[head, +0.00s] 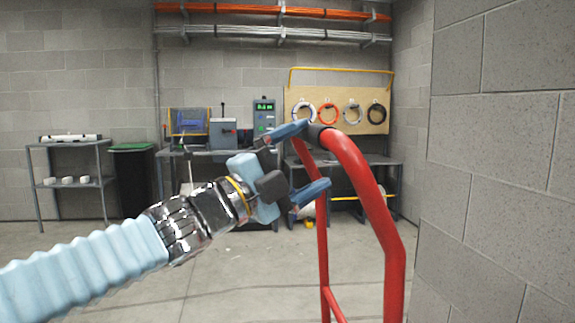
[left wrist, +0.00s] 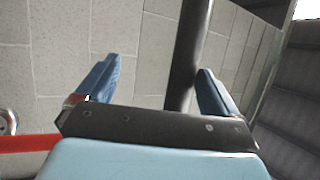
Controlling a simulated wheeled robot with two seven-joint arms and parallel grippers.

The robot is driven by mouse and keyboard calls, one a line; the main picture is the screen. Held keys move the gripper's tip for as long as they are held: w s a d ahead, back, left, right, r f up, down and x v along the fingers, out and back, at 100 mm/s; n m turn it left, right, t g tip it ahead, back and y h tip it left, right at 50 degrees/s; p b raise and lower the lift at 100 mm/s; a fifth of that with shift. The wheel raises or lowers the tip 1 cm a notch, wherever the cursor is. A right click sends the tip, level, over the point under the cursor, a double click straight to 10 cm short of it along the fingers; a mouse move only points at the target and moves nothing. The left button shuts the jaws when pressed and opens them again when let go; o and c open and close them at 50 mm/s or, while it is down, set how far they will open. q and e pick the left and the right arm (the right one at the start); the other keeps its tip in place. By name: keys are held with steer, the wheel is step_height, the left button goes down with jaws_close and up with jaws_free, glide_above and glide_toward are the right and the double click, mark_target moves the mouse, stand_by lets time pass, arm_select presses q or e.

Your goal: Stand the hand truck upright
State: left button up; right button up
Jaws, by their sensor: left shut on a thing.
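The hand truck (head: 368,190) has a red tubular frame, right of centre in the head view. Its handle loops at the top, with a dark grip section (head: 317,132). Its base is below the picture, so I cannot tell its exact tilt. My left gripper (head: 318,155) has blue fingers on either side of the handle and is shut on it. In the left wrist view, a dark bar (left wrist: 187,50) runs between the fingers (left wrist: 150,88), nearer the right one. A red tube (left wrist: 28,143) crosses at lower left there. My right gripper is out of view.
A grey block wall (head: 500,160) stands close on the right. At the back are a workbench (head: 375,160) with equipment, a pegboard with cable coils (head: 340,88), a dark bin (head: 132,175) and a metal shelf (head: 75,183). The floor (head: 250,265) between is clear.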

arm_select(q)
steer(key=shift+s+a+f, duration=0.3)
steer(key=shift+a, duration=0.2)
steer(key=shift+c, duration=1.1)
steer(key=s+a+r+p, duration=0.2)
steer(key=s+a+p, duration=0.2)
steer(key=s+a, duration=0.4)
steer(key=a, duration=0.3)
steer(key=shift+s+a, duration=0.3)
